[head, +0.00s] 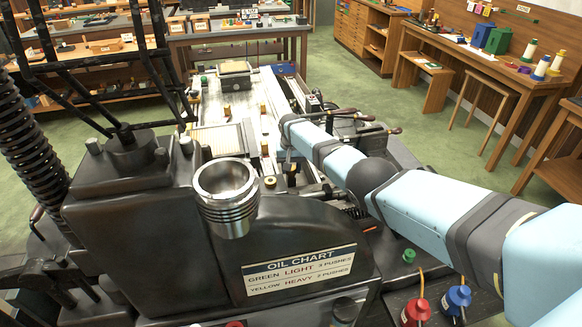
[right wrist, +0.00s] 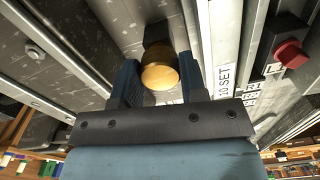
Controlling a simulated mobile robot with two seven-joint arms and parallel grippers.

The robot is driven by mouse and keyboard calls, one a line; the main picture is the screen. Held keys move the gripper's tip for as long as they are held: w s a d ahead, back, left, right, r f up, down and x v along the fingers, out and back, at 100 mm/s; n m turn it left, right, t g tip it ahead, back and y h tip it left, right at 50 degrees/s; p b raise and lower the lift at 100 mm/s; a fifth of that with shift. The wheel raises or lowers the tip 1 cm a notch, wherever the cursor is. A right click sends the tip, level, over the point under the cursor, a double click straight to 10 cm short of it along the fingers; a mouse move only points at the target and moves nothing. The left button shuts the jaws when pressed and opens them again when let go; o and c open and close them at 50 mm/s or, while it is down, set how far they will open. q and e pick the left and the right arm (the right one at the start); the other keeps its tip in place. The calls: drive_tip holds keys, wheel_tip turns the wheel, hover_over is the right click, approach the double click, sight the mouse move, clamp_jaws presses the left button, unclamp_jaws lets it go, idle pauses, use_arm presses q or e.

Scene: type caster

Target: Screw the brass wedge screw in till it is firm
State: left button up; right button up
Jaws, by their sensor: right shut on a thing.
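The brass wedge screw (right wrist: 160,72) shows its round, knob-like head in the right wrist view, against the dark metal of the machine. My right gripper (right wrist: 159,78) has one dark blue finger on each side of this head and is shut on it. In the head view my right arm reaches in from the right, and its gripper (head: 286,165) is low over the machine bed, small and partly hidden. The screw cannot be made out there, and how deep it sits cannot be told. My left gripper is not in view.
The dark casting machine (head: 310,225) with its oil chart plate (head: 299,270) fills the front. An open metal pot (head: 226,185) stands on it. A red button (right wrist: 291,53) is at the right in the wrist view. Green floor (head: 350,75) lies behind, with workbenches around.

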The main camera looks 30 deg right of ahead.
drive_tip(key=shift+w+r, duration=0.2)
drive_tip(key=shift+r, duration=0.05)
drive_tip(key=o, duration=0.9)
drive_tip(key=shift+s+f, duration=0.1)
wheel_tip(320, 180, up, 14)
drive_tip(key=shift+f, duration=0.1)
idle(0.4)
